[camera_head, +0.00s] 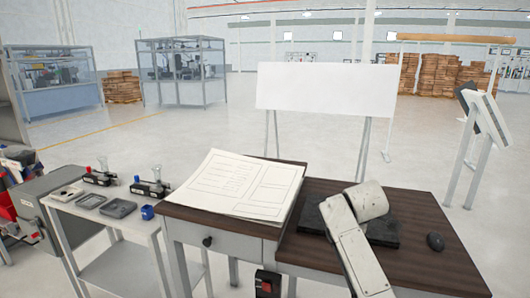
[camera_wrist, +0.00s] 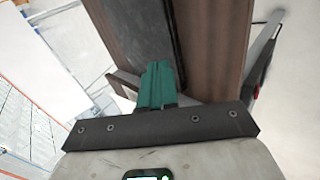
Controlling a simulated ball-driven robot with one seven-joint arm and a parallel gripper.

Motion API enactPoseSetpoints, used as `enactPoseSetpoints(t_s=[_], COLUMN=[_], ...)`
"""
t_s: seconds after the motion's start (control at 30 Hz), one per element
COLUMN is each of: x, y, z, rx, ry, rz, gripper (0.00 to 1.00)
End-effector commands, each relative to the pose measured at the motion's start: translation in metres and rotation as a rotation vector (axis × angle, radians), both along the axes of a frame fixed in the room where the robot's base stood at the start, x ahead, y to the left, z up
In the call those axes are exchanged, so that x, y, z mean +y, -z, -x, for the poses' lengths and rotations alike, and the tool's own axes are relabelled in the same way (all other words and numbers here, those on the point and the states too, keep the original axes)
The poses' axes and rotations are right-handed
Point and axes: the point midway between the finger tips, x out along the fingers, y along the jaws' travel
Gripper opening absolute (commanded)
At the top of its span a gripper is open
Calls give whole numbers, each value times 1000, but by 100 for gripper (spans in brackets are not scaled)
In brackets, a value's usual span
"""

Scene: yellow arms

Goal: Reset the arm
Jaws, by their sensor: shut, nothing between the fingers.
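My arm (camera_head: 362,245) rises from the bottom edge of the head view and bends in front of the dark brown desk. Its rounded grey joint shows in front of a black pad (camera_head: 385,232). My gripper does not show in the head view. In the wrist view my gripper (camera_wrist: 157,72) has teal fingers, which are together and empty. The brown desk surface (camera_wrist: 215,50) and a dark strip (camera_wrist: 150,25) lie beyond the fingers. I cannot tell how far the fingertips are from the desk.
At the left a grey side table (camera_head: 110,222) holds small devices and trays. A blank whiteboard (camera_head: 325,88) stands behind. A screen stand (camera_head: 487,120) is at the right. Open floor lies beyond.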

Motion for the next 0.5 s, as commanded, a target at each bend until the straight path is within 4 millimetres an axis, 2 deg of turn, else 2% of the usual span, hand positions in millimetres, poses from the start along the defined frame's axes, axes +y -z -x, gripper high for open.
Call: enactPoseSetpoints(t_s=[0.17,0.33,0.47,0.5], x=[5,9,13,13], y=[35,74,116,130], z=[23,55,97,113], rx=[29,65,107,124], ry=[41,105,182,214], rz=[-66,-149,-237,-269], gripper=[0,0,0,0])
